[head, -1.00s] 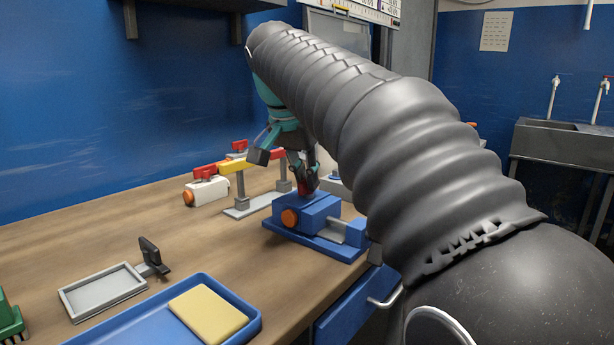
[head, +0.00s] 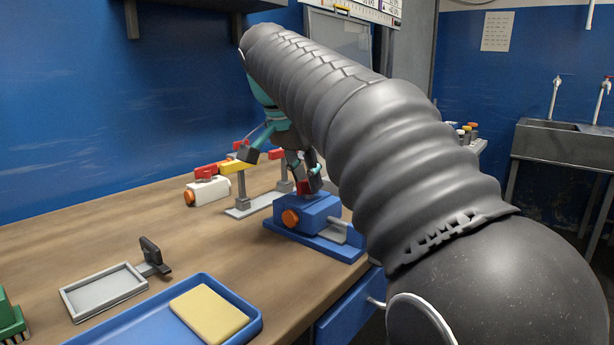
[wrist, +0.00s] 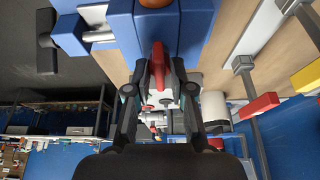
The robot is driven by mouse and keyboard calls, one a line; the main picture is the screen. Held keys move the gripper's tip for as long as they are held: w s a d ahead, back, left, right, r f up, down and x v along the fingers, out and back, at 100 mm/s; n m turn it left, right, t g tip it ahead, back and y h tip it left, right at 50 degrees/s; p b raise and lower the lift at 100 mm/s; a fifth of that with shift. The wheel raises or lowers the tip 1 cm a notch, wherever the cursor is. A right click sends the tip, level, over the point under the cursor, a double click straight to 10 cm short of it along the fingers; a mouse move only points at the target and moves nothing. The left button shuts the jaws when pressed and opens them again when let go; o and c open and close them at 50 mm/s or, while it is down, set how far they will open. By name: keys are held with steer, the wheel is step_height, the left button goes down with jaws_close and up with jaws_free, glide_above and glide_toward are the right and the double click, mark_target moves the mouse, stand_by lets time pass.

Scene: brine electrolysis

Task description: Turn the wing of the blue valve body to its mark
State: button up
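The blue valve body (head: 318,210) stands on a blue base plate on the bench, with an orange round end (head: 290,218) and a grey pipe stub. Its red wing (head: 304,188) is on top. In the wrist view the red wing (wrist: 158,62) points along the view between my fingers, below the blue body (wrist: 190,30). My gripper (head: 304,178) is over the valve; in the wrist view its fingers (wrist: 159,72) stand on both sides of the wing, with a small gap visible. My arm covers part of the head view. I cannot make out the mark.
A white valve (head: 208,190) with a red handle and a stand with a yellow bar (head: 237,167) are close behind, to the left. A grey tray (head: 105,292), a blue tray (head: 250,328) with a yellow block (head: 209,314) lie in front. The bench between is clear.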

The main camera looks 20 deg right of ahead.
steer(key=shift+r, duration=0.1)
steer(key=v, duration=0.7)
steer(key=shift+r, duration=0.15)
steer(key=shift+s+a, duration=0.1)
stand_by(0.4)
